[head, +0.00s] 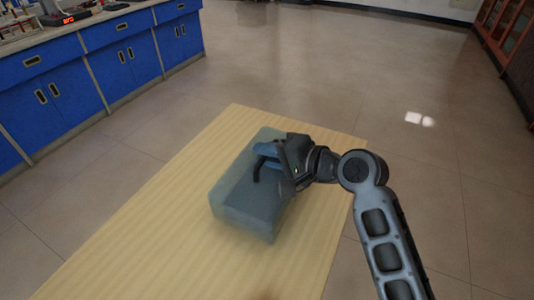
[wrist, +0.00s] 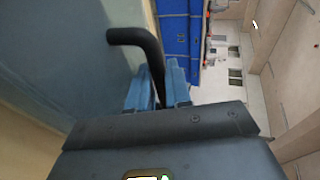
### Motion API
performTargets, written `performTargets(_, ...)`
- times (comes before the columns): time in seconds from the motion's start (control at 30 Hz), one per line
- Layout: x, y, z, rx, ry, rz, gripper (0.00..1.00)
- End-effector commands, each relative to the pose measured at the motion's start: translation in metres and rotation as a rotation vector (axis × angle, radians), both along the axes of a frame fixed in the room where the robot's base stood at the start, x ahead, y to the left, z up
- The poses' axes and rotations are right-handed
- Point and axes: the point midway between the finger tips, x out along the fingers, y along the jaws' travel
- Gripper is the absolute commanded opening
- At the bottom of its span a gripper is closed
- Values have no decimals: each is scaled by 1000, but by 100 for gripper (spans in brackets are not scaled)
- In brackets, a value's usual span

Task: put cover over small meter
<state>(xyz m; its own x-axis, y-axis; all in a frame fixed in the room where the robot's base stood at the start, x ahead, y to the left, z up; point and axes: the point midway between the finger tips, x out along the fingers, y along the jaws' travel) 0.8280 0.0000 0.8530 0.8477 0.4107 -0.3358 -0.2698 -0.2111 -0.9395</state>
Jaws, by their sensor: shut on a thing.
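The cover (head: 243,205) is a cloudy blue-grey box with a dark handle (head: 258,172) on top. It is at the middle of the wooden table; I cannot tell whether it rests on the top or hangs just above it. My gripper (head: 267,153) is over the cover and shut on its handle. In the wrist view, the bent black handle (wrist: 135,38) runs between the blue fingers (wrist: 158,88), with the cover's face (wrist: 60,50) filling the left. No small meter shows; whether one is under the cover cannot be told.
The wooden table (head: 150,230) is bare around the cover, with most free room at the lower left. Blue lab cabinets (head: 60,85) with instruments on their counter stand at the upper left. Open tiled floor (head: 310,70) lies beyond the table.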

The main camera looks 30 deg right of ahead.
Motion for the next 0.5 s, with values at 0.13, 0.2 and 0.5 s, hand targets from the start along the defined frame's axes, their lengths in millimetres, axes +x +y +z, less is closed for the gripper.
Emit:
performTargets(0.13, 0, 0, 2, 0, -2, 0, 0)
performTargets(0.2, 0, 0, 0, 0, -1, 0, 0)
performTargets(0.5, 0, 0, -8, 0, 0, 0, 0)
